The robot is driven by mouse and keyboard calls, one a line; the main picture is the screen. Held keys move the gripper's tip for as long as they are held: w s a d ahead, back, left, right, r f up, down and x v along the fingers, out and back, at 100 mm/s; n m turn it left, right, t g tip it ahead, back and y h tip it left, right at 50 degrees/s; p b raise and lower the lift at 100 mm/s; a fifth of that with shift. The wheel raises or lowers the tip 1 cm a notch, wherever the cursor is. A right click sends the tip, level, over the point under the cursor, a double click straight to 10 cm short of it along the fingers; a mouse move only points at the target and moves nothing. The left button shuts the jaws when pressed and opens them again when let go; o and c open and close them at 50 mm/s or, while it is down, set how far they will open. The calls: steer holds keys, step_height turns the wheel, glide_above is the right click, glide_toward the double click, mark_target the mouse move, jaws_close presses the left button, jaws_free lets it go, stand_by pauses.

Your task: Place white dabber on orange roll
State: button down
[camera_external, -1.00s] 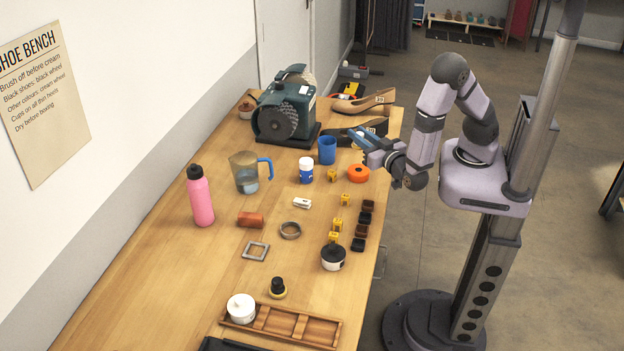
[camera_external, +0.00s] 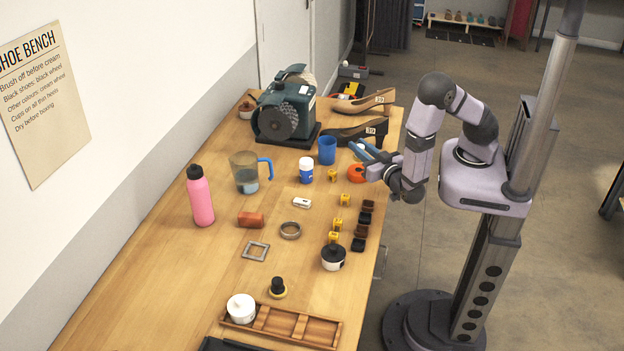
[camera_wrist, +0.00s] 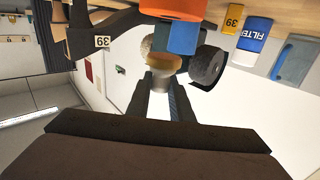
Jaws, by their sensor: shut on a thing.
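The orange roll (camera_external: 356,174) lies on the bench near its right edge, partly hidden by my gripper; it also shows at the top of the wrist view (camera_wrist: 185,8). A small white piece, seemingly the white dabber (camera_external: 357,146), shows between the fingertips. Any contact between dabber and roll is not clear.
A blue cup (camera_external: 327,150), a white-and-blue filter bottle (camera_external: 306,170) and a yellow tagged block (camera_external: 332,176) stand left of the roll. Tagged shoes (camera_external: 355,130) lie behind. The grinder (camera_external: 287,112) is at back left. Several small blocks stand in front.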

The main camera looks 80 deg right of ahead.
steer(key=shift+f, duration=2.1)
steer(key=shift+f, duration=0.15)
steer(key=c, duration=1.6)
jaws_free()
steer(key=shift+o, duration=0.2)
steer(key=shift+r, duration=0.2)
steer(key=b+v, duration=0.2)
steer(key=v, duration=1)
steer(key=shift+b, duration=0.35)
